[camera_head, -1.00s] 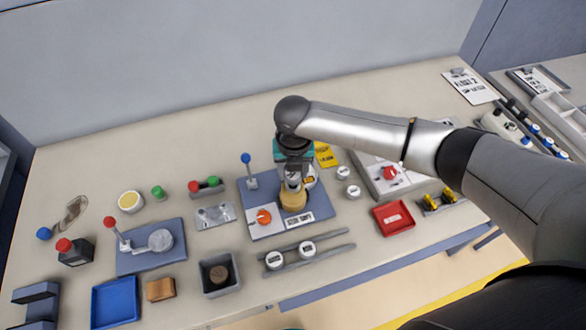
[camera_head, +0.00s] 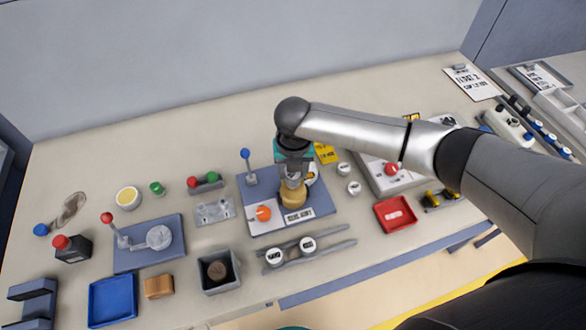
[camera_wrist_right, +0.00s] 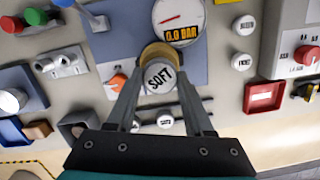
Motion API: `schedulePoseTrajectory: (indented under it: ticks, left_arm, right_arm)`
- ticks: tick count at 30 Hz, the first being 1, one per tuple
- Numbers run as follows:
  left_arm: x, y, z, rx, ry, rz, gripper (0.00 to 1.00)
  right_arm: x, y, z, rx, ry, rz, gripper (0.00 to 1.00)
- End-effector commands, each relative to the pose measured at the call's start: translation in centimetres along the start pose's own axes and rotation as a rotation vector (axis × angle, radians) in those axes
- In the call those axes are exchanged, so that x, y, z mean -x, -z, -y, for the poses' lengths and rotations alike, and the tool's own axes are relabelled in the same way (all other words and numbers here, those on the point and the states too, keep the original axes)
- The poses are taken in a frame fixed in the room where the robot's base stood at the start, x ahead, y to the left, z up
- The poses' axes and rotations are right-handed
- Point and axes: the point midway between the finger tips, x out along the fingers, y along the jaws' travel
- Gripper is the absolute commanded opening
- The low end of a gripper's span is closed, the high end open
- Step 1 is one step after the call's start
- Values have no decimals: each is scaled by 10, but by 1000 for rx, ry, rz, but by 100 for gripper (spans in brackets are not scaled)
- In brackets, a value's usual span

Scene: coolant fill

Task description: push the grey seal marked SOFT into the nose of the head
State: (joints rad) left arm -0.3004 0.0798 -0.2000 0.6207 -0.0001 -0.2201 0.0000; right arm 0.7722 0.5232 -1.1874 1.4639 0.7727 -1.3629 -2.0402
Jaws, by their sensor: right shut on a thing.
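In the right wrist view the grey-white round seal marked SOFT (camera_wrist_right: 160,77) is between the fingertips of my right gripper (camera_wrist_right: 159,84), which is shut on it. The tan, brass-coloured head (camera_wrist_right: 158,50) shows right behind the seal; I cannot tell how far the seal sits in its nose. In the head view my right gripper (camera_head: 293,179) points down over the tan head (camera_head: 292,195), which is on the blue plate (camera_head: 257,192). The gripper hides the seal there. My left gripper is not in view.
A gauge reading 0.0 BAR (camera_wrist_right: 178,20) stands close to the head. A blue-knobbed lever (camera_head: 246,165) and an orange knob (camera_head: 263,213) are on the same plate. White round pieces (camera_head: 308,244) lie on rails in front. A red tray (camera_head: 396,214) is to the right.

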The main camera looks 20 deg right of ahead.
Motion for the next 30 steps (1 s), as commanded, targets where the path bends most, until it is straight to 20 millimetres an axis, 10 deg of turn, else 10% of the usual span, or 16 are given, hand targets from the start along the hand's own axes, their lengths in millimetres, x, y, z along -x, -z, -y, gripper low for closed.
schedulePoseTrajectory:
  ticks: [5,6,15,30]
  left_arm:
    - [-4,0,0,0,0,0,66]
    - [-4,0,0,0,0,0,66]
    - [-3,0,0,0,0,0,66]
    - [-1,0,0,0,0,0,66]
  right_arm:
    - [-6,1,0,0,1,0,0]
    - [-6,1,0,0,0,0,53]
    - [-5,1,0,0,0,0,87]
    - [18,-1,0,2,-2,4,87]
